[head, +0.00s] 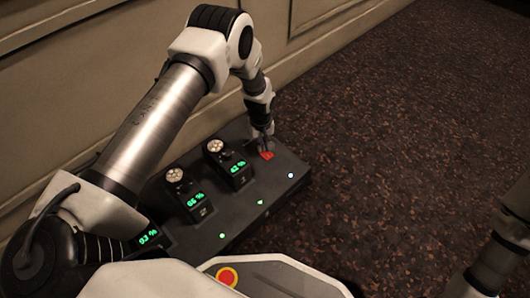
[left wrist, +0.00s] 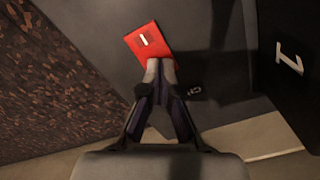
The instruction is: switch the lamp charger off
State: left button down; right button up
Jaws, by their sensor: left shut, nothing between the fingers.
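My left gripper (head: 265,136) points down at the switch. In the left wrist view the fingertips of my left gripper (left wrist: 160,68) are together with nothing between them, at the lower edge of the switch. They look to touch it or hover just over it; I cannot tell which. No label naming the lamp charger is readable.
Small lights (head: 291,175) line the desk's front. A panelled wall (head: 90,60) rises behind. Speckled floor (head: 420,110) lies open to the right.

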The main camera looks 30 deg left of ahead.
pick_arm(q)
jog(key=shift+f, duration=0.15)
jog(key=shift+r, duration=0.3)
notch_tip(320, 180, up, 7)
jog(key=p, duration=0.6)
jog(key=shift+f+p, duration=0.15)
jog(key=shift+p, duration=0.15)
jog(key=shift+f, duration=0.1)
